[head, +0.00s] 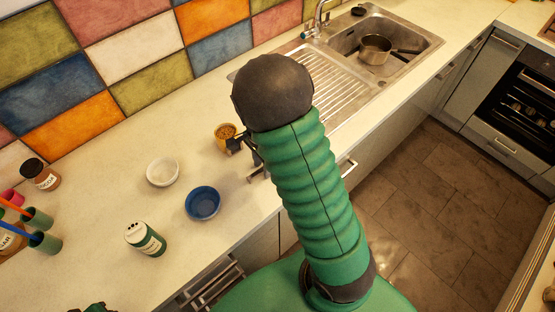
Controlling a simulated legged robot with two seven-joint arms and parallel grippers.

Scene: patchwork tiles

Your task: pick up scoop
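I cannot make out a scoop in the head view. A small tan cup (226,131) with yellow-brown grainy contents stands on the counter, left of the sink. My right gripper (247,158) is beside this cup, at its lower right, partly hidden behind my green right arm. Its two dark fingers look apart, with nothing seen between them. One finger is very close to the cup; whether it touches I cannot tell. A small green and dark part at the bottom left edge (97,308) seems to be my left gripper, mostly out of frame.
On the counter (105,190) are a white bowl (163,171), a blue bowl (203,203), a green-and-white shaker (146,239), a dark-lidded jar (40,174) and green cups (45,241). A pot (376,49) sits in the sink (408,38). The counter's front edge is near my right arm.

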